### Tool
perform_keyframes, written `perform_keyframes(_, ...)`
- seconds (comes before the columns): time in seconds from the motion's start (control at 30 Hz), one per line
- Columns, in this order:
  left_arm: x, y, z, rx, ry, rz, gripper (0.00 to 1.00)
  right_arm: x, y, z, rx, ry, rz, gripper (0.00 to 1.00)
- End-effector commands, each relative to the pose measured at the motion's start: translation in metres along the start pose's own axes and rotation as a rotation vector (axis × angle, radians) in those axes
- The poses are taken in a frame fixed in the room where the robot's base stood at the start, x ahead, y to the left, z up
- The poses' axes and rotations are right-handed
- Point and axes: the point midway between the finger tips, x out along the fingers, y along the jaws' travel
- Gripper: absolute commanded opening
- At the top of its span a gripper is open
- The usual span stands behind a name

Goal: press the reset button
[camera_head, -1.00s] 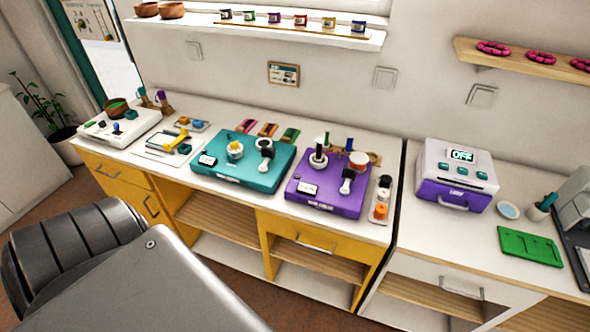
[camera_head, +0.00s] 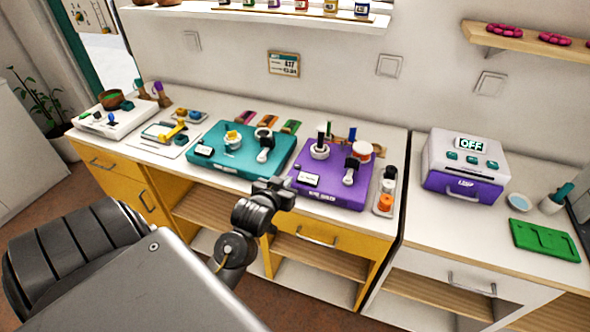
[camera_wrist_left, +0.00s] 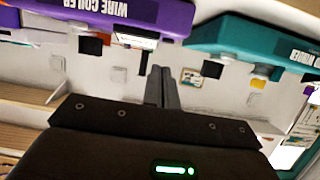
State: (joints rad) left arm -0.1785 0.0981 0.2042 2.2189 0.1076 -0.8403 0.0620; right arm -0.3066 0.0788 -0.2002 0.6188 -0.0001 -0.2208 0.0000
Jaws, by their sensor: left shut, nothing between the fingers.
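I cannot make out which control is the reset button; no label reads so in these views. My left gripper (camera_head: 273,184) is in front of the counter edge, between the teal machine (camera_head: 222,165) and the purple wire coiler (camera_head: 330,193), touching neither as far as I can see. In the left wrist view its fingers (camera_wrist_left: 162,74) are shut and empty. That view looks upside down, with the wire coiler (camera_wrist_left: 165,18) and the teal machine (camera_wrist_left: 232,38) along its top. My right gripper is not in view.
A purple and white machine (camera_head: 440,184) with an OFF display and teal buttons (camera_head: 471,160) stands right of the counter gap. A white control panel (camera_head: 98,127) is at far left. A green tray (camera_head: 530,238) lies at right. Yellow drawers (camera_head: 310,234) are below.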

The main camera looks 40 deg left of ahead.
Motion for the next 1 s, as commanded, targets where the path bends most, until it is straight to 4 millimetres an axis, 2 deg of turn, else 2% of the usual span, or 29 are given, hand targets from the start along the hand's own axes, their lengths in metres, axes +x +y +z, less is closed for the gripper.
perform_keyframes(0.03, -0.002, -0.005, -0.015, -0.014, 0.041, -0.012, 0.00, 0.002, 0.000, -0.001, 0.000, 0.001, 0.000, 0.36)
perform_keyframes(0.17, -0.005, -0.012, -0.034, -0.031, 0.090, -0.027, 0.00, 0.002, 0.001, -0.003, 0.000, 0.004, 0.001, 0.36)
perform_keyframes(0.57, -0.001, -0.013, -0.035, -0.031, 0.093, -0.028, 0.00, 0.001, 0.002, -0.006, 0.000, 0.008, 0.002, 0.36)
perform_keyframes(0.77, 0.024, -0.013, -0.038, -0.029, 0.091, -0.028, 0.00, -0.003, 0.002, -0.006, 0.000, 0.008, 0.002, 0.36)
perform_keyframes(1.0, 0.075, -0.015, -0.043, -0.031, 0.092, -0.028, 0.00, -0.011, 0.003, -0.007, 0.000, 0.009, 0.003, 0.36)
